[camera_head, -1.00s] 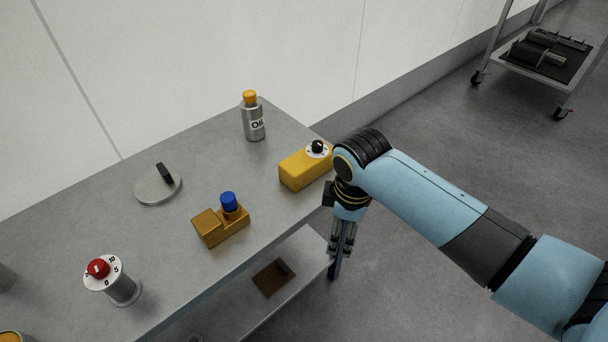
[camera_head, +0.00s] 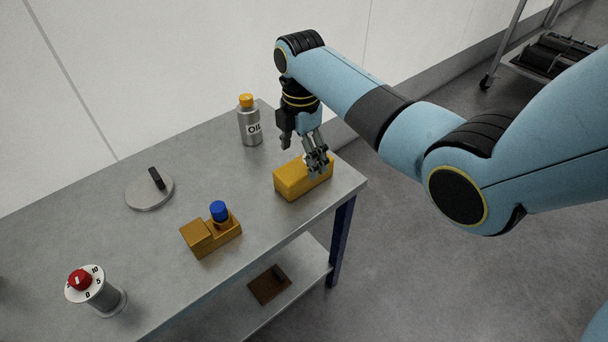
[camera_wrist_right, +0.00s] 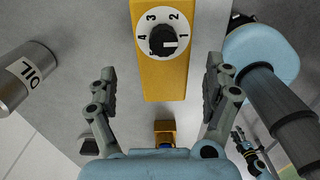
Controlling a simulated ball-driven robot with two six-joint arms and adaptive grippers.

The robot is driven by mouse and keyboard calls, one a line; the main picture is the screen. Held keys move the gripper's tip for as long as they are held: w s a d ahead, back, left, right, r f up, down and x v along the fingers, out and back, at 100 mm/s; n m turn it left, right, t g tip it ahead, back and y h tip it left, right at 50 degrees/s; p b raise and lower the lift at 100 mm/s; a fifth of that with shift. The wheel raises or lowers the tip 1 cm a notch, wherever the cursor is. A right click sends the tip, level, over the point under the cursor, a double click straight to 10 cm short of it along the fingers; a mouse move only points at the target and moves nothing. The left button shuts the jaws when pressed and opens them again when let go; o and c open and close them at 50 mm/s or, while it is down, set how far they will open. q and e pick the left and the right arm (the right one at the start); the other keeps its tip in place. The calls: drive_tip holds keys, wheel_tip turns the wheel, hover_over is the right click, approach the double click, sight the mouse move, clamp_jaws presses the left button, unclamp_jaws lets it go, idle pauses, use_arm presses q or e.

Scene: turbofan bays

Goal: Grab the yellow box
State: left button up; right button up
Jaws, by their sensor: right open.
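The yellow box (camera_head: 291,181) lies near the right end of the grey table.
An oil bottle (camera_head: 250,127) stands behind the box, close to my right gripper. An orange-brown block with a blue knob (camera_head: 210,235), a grey disc (camera_head: 149,193) and a red-knobbed cylinder (camera_head: 97,292) stand further left on the table (camera_head: 150,245).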

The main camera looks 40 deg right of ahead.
sight(304, 164)
drive_tip(key=f, duration=0.1)
drive_tip(key=f+b, duration=0.1)
drive_tip(key=f, duration=0.3)
drive_tip(key=shift+s+d+f+b, duration=0.15)
drive_tip(key=shift+s+d+b, duration=0.1)
drive_tip(key=shift+b, duration=0.1)
drive_tip(key=shift+c, duration=0.3)
drive_tip(key=c, duration=1.3)
drive_tip(key=shift+w, duration=0.1)
drive_tip(key=shift+c, duration=0.9)
drive_tip(key=shift+r, duration=0.2)
